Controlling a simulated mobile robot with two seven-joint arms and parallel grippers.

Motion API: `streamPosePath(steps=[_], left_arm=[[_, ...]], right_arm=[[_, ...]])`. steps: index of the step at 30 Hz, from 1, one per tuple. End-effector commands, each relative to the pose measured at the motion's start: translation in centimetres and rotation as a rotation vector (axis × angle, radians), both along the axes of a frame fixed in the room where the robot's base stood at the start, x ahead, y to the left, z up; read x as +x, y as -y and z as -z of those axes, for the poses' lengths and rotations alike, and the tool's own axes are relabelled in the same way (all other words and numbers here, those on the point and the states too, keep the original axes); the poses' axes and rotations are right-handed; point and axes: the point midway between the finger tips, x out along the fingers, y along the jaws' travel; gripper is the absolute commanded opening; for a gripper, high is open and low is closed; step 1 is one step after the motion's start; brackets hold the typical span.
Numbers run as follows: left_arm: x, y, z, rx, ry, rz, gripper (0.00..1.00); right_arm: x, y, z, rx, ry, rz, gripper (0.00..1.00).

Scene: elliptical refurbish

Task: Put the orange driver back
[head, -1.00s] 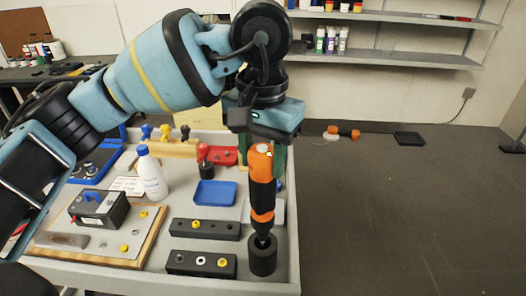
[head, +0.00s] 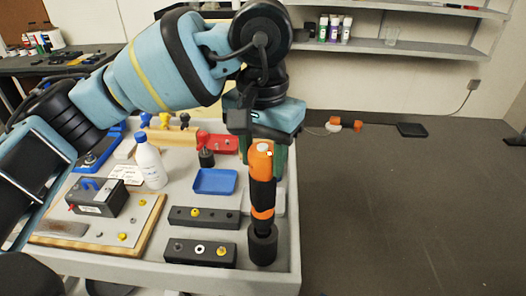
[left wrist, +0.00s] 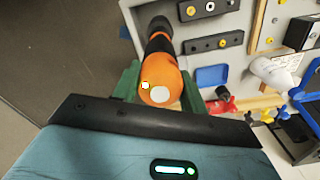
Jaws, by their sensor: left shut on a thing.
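The orange driver (head: 262,186), orange and black, stands upright in the head view near the tray's right edge. Its lower tip is down in the black cylindrical holder (head: 263,246). My left gripper (head: 262,150) is shut on the driver near its orange top, with green fingers on either side. My right gripper cannot be seen.
Two black blocks with fittings (head: 203,217) lie left of the holder, near a blue tray (head: 214,181).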

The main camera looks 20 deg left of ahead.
Motion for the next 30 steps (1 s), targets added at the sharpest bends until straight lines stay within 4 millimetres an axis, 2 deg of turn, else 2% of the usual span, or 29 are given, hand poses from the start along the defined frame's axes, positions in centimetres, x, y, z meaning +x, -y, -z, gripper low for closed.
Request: streamPosePath(steps=[8, 17, 30], left_arm=[[0.0, 0.0, 0.0, 0.000, 0.002, 0.000, 0.02], [0.0, 0.0, 0.9, 0.000, 0.001, 0.000, 0.02], [0.0, 0.0, 2.4, 0.000, 0.000, 0.000, 0.02]], right_arm=[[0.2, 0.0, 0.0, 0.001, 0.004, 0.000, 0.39], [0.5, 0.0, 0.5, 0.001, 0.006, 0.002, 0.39], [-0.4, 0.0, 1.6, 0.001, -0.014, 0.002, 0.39]])
